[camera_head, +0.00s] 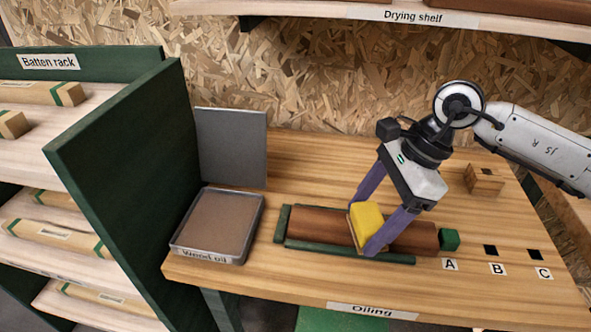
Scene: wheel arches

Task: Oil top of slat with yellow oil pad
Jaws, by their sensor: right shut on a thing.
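The yellow oil pad (367,222) is gripped between the purple fingers of my right gripper (364,226). The gripper points down, and the pad is at the slat's top, about mid-length; I cannot tell whether it presses on it. The slat (318,224) is reddish brown and lies in a green holder (335,250) on the bench. A green block (449,239) sits at its right end, by label A. The part of the slat under the pad and fingers is hidden. My left gripper does not show.
A wood oil tray (219,226) stands left of the holder, with a grey panel (231,148) behind it. The green batten rack (124,165) stands at left. A wooden block (484,180) lies at back right. The drying shelf (414,16) hangs above.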

